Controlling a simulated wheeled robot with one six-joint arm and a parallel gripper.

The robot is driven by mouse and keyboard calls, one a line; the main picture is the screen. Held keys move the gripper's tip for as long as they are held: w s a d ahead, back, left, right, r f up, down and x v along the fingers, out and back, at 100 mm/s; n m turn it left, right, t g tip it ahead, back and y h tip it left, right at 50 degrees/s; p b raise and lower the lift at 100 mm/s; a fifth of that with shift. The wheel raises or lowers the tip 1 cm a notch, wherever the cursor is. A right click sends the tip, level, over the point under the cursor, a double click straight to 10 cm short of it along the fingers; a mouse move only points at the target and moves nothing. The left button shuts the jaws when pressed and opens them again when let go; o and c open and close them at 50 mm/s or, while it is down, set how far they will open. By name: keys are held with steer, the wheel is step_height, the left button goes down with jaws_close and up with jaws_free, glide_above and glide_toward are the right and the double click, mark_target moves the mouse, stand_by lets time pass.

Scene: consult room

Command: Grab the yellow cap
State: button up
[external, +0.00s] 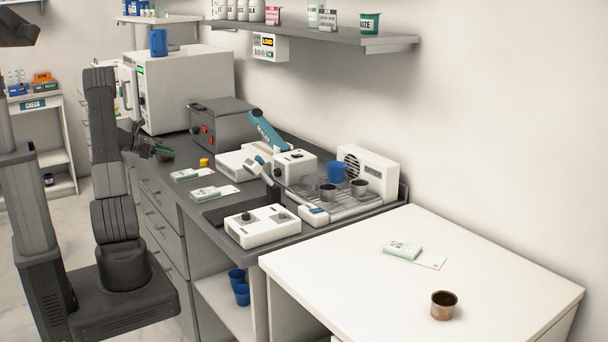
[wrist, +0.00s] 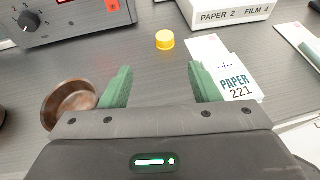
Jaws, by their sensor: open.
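The yellow cap (wrist: 165,40) sits on the dark counter in the wrist view, ahead of my gripper and roughly in line with the gap between its fingers. It also shows in the external view (external: 204,162), on the counter in front of the grey box. My gripper (wrist: 158,84) is open, its two green fingers apart with nothing between them. In the external view my gripper (external: 160,152) is over the counter's left edge, left of the cap and apart from it.
A brown metal cup (wrist: 70,103) stands close by the left finger. A paper packet (wrist: 232,78) lies by the right finger. A grey box with a knob (wrist: 70,18) and a white box (wrist: 228,14) stand beyond. Bare counter lies between fingers and cap.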

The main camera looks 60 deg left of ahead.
steer(key=shift+w+f, duration=0.25)
steer(key=shift+f, duration=0.2)
steer(key=p, duration=0.1)
glide_toward(202, 160)
steer(key=x, duration=0.4)
steer(key=shift+a+f, duration=0.2)
steer(key=shift+f, duration=0.05)
steer(key=x, duration=0.1)
steer(key=p+x, duration=0.1)
steer(key=x, duration=0.1)
steer(key=p+x, duration=0.1)
steer(key=x, duration=0.1)
steer(key=shift+d+r, duration=0.3)
steer(key=shift+d, duration=0.1)
steer(key=shift+w+f, duration=0.1)
steer(key=shift+w, duration=0.05)
steer(key=c, duration=1.1)
